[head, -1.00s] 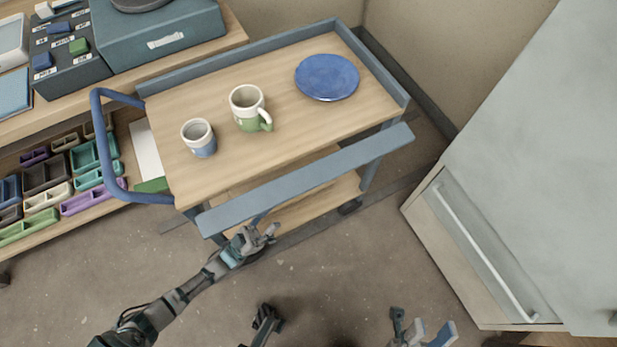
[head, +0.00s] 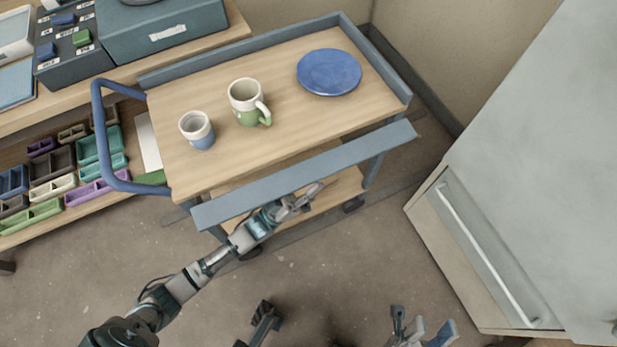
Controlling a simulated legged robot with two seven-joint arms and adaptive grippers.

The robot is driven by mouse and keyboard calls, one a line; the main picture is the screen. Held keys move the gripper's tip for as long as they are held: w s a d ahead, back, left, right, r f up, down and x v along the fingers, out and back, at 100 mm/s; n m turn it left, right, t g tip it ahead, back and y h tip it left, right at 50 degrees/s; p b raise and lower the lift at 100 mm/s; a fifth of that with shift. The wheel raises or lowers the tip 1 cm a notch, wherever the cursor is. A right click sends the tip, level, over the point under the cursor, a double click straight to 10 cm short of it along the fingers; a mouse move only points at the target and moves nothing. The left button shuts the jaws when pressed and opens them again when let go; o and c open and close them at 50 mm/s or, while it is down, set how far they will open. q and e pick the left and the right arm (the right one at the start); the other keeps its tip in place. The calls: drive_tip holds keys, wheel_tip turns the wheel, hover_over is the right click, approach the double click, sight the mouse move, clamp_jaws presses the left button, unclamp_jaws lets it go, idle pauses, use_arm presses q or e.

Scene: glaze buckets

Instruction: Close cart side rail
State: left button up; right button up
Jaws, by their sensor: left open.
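The cart (head: 225,95) has a wooden top and blue-grey raised edges at the back and right. Its side rail (head: 335,166), a flat blue-grey bar, hangs out along the near long side, with a gap between it and the top. My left gripper (head: 308,198) is open and empty, at the near, lower side of the rail around its middle. I cannot tell whether it touches the rail. My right gripper (head: 424,333) shows partly at the bottom edge, well away from the cart; its jaw state is unclear.
A blue-and-white cup (head: 197,131), a green-and-white mug (head: 246,102) and a blue plate (head: 329,72) stand on the cart. A blue handle (head: 98,135) sticks out left. A pale cabinet (head: 475,240) stands at right. Open floor lies in front.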

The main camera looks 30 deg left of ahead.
use_arm(q)
drive_tip(key=shift+c, duration=0.6)
drive_tip(key=shift+a, duration=0.1)
drive_tip(key=c, duration=0.4)
drive_tip(key=shift+a, duration=0.2)
clamp_jaws()
drive_tip(key=shift+d, duration=0.1)
drive_tip(key=shift+r+n, duration=0.1)
drive_tip(key=shift+n, duration=0.2)
drive_tip(key=shift+n+t+y+p, duration=0.3)
drive_tip(key=shift+y, duration=0.1)
